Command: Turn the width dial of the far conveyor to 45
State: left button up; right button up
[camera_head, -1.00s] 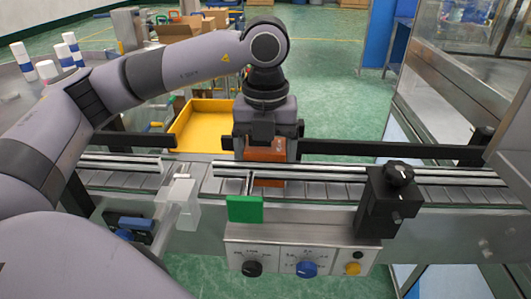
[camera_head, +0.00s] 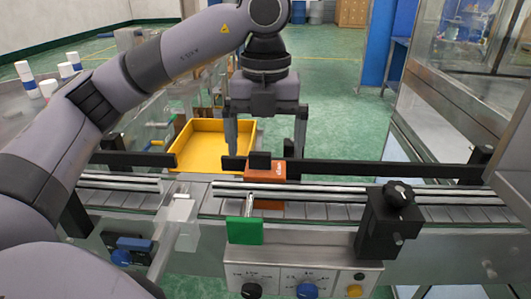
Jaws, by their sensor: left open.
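My left gripper (camera_head: 265,150) points down over the far side of the conveyor (camera_head: 330,212), its two fingers spread wide and empty. Just below and between the fingers is a small orange block (camera_head: 272,173) with black parts, at the conveyor's far rail. A black knob (camera_head: 398,192) with a white pointer mark sits on a black housing (camera_head: 382,228) on the right of the conveyor. A front panel (camera_head: 328,271) carries a black dial (camera_head: 252,290) and a blue dial (camera_head: 307,290). Which one is the width dial, and its reading, I cannot tell. My right gripper is not in view.
A yellow bin (camera_head: 212,143) stands behind the conveyor. White-and-blue cans (camera_head: 27,78) stand on a table at the left. A glass-walled machine (camera_head: 470,50) is at the right.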

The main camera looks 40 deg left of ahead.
aim_at(121, 257)
jog(key=k, duration=1)
